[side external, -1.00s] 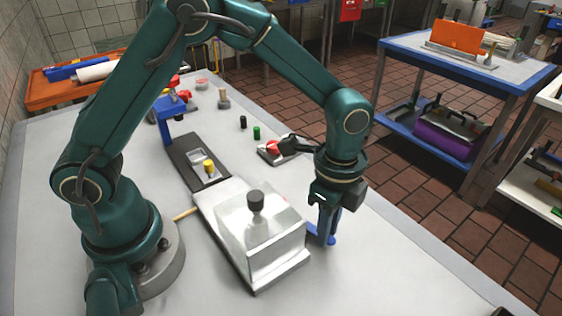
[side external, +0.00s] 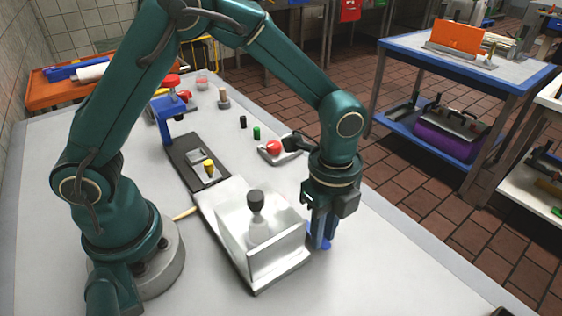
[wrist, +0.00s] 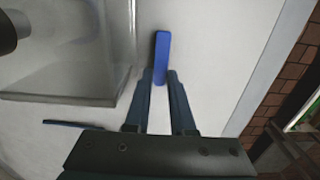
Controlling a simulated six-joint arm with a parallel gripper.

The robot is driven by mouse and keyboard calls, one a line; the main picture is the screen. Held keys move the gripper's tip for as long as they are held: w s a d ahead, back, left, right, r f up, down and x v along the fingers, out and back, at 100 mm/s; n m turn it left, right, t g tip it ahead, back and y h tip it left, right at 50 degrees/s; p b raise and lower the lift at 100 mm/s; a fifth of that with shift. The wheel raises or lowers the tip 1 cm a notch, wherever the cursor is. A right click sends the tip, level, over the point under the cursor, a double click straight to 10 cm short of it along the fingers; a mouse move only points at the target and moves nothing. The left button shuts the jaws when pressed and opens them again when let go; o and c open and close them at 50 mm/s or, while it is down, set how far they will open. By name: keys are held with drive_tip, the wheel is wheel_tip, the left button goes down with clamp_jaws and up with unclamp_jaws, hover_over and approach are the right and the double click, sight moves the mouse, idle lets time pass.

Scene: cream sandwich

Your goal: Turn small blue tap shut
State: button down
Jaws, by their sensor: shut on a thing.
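The small blue tap shows as a narrow blue bar (wrist: 162,55) in the wrist view, with its lower end between my fingertips. In the side external view, only bits of its blue (side external: 325,243) show low on the table, beside the clear box; the rest is hidden behind my fingers. My gripper (side external: 319,236) points down at the table, shut on the blue bar. In the wrist view my gripper (wrist: 160,78) has one finger on each side of the bar's near end.
A clear box (side external: 275,255) with a dark-capped bottle (side external: 257,205) stands close left of my gripper. A thin blue strip (wrist: 75,125) lies near the box in the wrist view. A tray with a red ball (side external: 274,147) stands behind. The table is clear to the right.

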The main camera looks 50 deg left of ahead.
drive_tip(key=c, duration=0.8)
unclamp_jaws()
drive_tip(key=shift+o, duration=0.2)
